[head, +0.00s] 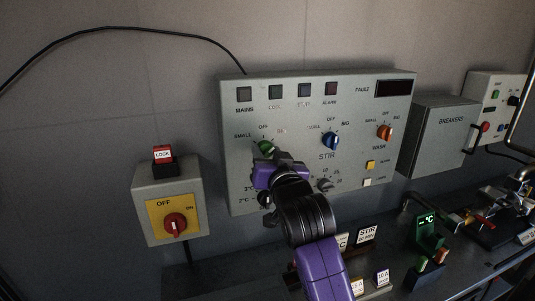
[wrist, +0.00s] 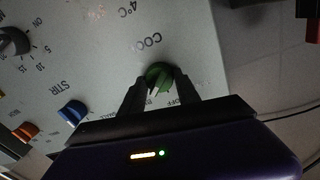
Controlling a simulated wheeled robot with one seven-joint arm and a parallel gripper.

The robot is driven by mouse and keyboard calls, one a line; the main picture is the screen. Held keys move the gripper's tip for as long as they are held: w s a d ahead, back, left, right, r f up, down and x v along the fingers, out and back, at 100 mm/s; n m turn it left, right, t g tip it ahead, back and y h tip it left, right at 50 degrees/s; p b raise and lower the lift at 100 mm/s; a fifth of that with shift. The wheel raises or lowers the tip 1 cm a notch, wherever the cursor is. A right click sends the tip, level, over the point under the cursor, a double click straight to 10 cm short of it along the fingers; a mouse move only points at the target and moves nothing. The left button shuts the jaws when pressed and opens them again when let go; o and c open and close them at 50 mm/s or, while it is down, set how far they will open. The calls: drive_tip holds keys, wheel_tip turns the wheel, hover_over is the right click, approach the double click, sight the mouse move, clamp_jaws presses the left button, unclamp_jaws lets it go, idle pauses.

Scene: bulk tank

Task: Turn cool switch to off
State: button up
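The cool switch is a green knob (head: 266,147) on the left part of the grey control panel (head: 232,180), with SMALL, OFF and BIG around it in the head view. In the wrist view the green knob (wrist: 158,74) sits between my two fingertips, below the upside-down COOL label, with a pale pointer mark on it. My gripper (wrist: 158,88) is open, with one finger on each side of the knob. I cannot tell whether either finger touches it. In the head view my purple wrist and arm hide the fingers and the panel's lower middle.
To the right on the panel are a blue STIR knob (head: 331,141) and an orange WASH knob (head: 385,132). A red rotary switch (head: 175,225) is on a box at lower left. A breakers box (head: 437,135) stands right of the panel. A bench with fittings lies below.

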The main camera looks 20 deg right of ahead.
clamp_jaws()
drive_tip(key=shift+n, duration=0.4)
drive_tip(key=n+p, duration=0.1)
drive_tip(key=n, duration=0.3)
drive_tip(key=n+p, duration=0.1)
drive_tip(key=n, duration=0.4)
drive_tip(key=shift+f+t+p, duration=0.1)
drive_tip(key=shift+t+p, duration=0.2)
drive_tip(key=shift+p, duration=0.1)
drive_tip(key=shift+n, duration=0.3)
drive_tip(key=o, duration=1.2)
unclamp_jaws()
